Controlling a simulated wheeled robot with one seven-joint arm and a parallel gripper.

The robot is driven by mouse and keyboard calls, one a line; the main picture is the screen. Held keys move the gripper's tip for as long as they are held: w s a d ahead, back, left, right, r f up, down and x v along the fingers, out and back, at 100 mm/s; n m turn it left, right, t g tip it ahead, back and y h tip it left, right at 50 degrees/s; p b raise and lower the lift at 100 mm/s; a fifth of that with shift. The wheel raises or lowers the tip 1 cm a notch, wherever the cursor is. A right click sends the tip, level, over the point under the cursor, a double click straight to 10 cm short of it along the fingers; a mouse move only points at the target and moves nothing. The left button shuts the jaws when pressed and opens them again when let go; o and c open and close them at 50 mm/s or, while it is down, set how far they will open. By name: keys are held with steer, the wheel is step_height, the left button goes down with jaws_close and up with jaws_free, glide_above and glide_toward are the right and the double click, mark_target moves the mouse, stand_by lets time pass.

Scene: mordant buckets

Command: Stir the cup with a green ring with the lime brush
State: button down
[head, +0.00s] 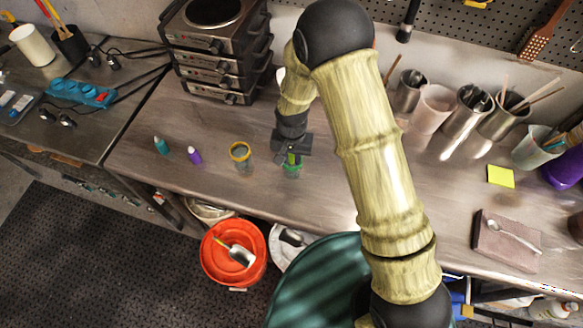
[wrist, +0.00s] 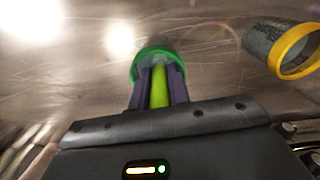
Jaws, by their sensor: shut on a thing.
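The cup with a green ring (head: 292,170) stands on the metal bench, just below my gripper (head: 291,154). In the wrist view its green rim (wrist: 150,52) shows beyond my fingers (wrist: 158,88). My gripper is shut on the lime brush (wrist: 159,88), a bright yellow-green handle between the two dark fingers. The brush points toward the cup, and its lower end is hidden, so I cannot tell how deep it reaches. A cup with a yellow ring (head: 240,154) stands to the left; it also shows in the wrist view (wrist: 283,48).
A purple bottle (head: 194,155) and a teal bottle (head: 161,146) stand farther left. Stacked hot plates (head: 215,60) stand behind. Several metal and plastic beakers (head: 468,108) stand along the back right. An orange bucket (head: 233,254) is below the bench's front edge.

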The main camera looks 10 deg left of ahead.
steer(key=shift+a, duration=0.3)
steer(key=shift+s, duration=0.1)
steer(key=shift+s+a, duration=0.35)
steer(key=shift+s, duration=0.1)
steer(key=shift+s+d, duration=0.3)
steer(key=shift+s, duration=0.3)
